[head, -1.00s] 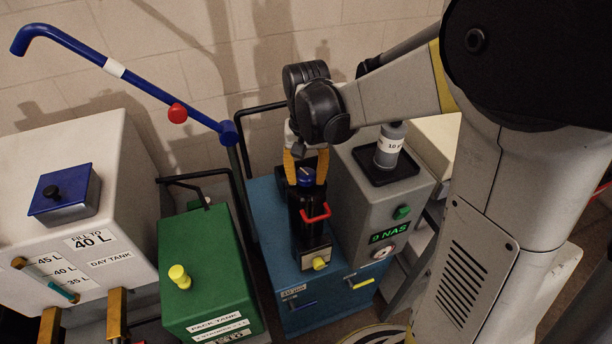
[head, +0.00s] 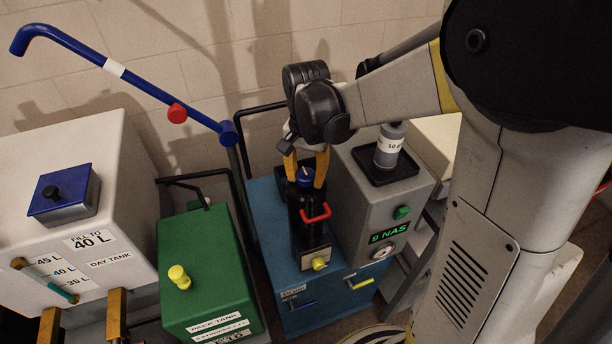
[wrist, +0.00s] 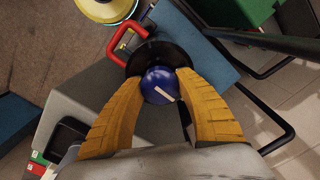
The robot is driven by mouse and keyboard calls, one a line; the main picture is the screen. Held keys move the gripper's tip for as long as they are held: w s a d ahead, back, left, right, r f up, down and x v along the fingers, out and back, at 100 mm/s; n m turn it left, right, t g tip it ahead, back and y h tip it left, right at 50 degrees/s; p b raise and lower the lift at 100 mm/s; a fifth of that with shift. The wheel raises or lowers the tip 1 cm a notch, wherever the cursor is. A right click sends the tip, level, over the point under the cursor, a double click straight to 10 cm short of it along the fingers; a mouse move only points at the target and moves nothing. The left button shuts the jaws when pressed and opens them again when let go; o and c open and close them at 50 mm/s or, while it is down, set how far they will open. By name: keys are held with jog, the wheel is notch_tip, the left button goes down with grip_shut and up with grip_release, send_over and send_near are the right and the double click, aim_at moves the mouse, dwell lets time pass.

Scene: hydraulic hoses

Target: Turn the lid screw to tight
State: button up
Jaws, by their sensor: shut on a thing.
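The lid screw (wrist: 158,86) is a round blue knob with a white pointer line, on top of a black cylindrical housing (head: 308,222) with a red handle (head: 315,213). In the head view the blue knob (head: 305,176) shows between the fingers. My gripper (head: 306,180) points down from above with its yellow fingers on either side of the knob. In the wrist view my gripper (wrist: 158,88) has its fingertips closed against the knob's two sides. The white line points toward the lower right there.
The housing stands on a blue cabinet (head: 268,205). A green tank (head: 205,265) and a white day tank (head: 90,150) are to the left. A grey unit with a "9 NAS" display (head: 388,235) and a bottle (head: 389,148) are close on the right.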

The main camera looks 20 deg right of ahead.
jog(key=o, duration=1.2)
notch_tip(320, 180, up, 12)
jog(key=n+t+b, duration=0.3)
jog(key=n+b, duration=0.1)
jog(key=b, duration=0.1)
send_near(307, 173)
jog(key=s+f, duration=0.3)
jog(key=s, duration=0.1)
jog(key=s+f+n+t+b, duration=0.1)
jog(key=s+f+n+t, duration=0.1)
jog(key=s+f, duration=0.1)
jog(key=s+f+n+t+b, duration=0.2)
jog(key=s+f, duration=0.1)
jog(key=shift+s+a+f, duration=0.1)
jog(key=shift+a+f, duration=0.1)
jog(key=shift+f, duration=0.2)
